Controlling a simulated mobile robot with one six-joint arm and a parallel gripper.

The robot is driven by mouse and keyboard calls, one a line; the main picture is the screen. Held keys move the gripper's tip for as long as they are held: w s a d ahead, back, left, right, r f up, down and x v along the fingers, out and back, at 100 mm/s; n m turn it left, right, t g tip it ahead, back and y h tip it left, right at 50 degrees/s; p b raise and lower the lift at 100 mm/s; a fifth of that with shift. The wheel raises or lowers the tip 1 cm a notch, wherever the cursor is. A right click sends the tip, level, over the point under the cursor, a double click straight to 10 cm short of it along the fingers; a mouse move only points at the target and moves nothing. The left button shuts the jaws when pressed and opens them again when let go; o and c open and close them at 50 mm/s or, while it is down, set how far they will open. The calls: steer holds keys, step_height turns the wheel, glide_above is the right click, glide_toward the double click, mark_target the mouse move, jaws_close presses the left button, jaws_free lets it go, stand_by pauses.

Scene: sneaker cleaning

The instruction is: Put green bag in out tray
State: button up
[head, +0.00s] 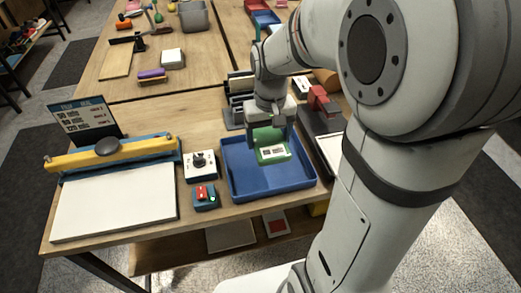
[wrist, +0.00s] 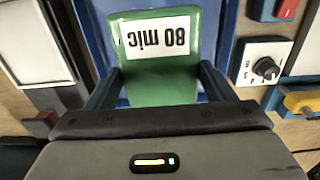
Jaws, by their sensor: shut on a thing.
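The green bag (head: 273,153) has a white label and is in the blue tray (head: 240,190) in the head view. In the wrist view the green bag (wrist: 165,75) shows its label reading "80 mic" upside down. My gripper (head: 268,135) is over the tray, shut on the green bag, with a finger on each side of it in the wrist view (wrist: 160,90). The bag is inside the tray's outline; whether it touches the tray floor is hard to tell. The tray's blue floor (wrist: 90,25) also shows behind the bag in the wrist view.
Left of the tray are a dial box (head: 200,165), a red-and-teal switch box (head: 205,197) and a white board with a yellow bar (head: 115,200). A dark device with a red part (head: 320,105) stands close on the right. The tray's front and left floor is clear.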

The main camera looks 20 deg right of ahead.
glide_above(268, 170)
step_height(268, 170, down, 6)
steer(key=shift+w+f, duration=0.1)
steer(key=shift+w, duration=0.05)
steer(key=shift+f+b, duration=0.3)
steer(key=shift+f, duration=1.45)
steer(key=shift+f, duration=0.25)
steer(key=o, duration=1.1)
steer(key=shift+r, duration=0.1)
steer(key=shift+c, duration=0.2)
